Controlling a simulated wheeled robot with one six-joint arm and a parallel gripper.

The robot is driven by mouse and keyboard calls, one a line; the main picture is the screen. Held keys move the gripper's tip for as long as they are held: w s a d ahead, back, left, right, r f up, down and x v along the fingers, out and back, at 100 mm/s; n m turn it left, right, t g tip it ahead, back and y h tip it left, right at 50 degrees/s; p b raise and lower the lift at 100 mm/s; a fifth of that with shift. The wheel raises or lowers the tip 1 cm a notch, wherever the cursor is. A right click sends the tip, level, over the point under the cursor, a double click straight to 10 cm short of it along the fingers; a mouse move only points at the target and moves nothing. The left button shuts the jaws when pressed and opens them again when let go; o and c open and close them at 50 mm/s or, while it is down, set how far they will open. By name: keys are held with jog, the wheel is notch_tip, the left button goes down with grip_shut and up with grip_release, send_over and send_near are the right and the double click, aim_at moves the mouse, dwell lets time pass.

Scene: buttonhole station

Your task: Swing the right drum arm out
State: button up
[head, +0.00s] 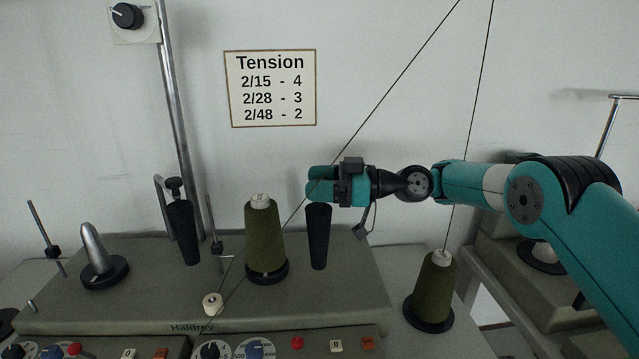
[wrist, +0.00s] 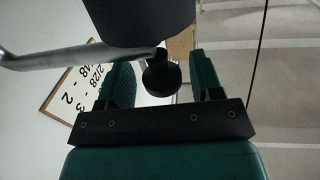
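The right drum (head: 318,240), a black tapered cylinder, stands on the machine just right of the green cone in the head view. My gripper (head: 312,182) is at its top, hiding its knob and arm there. In the wrist view the drum (wrist: 140,20) fills the top, with its bent silver drum arm (wrist: 80,58) running left. The black knob (wrist: 162,76) lies between my two teal fingers (wrist: 163,88), with a narrow gap on each side. The gripper is open. The left drum (head: 182,235) has a like silver arm and a black knob (head: 174,186).
A green yarn cone (head: 263,235) stands close left of the right drum. Another cone (head: 435,285) stands on the right, under my arm. Thin yarn lines rise to the upper right, one passing behind my gripper. A tension sign (head: 271,88) hangs on the wall.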

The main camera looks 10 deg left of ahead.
jog(key=shift+r, duration=0.15)
notch_tip(320, 180, up, 20)
jog(key=p, duration=0.2)
dwell(0.4)
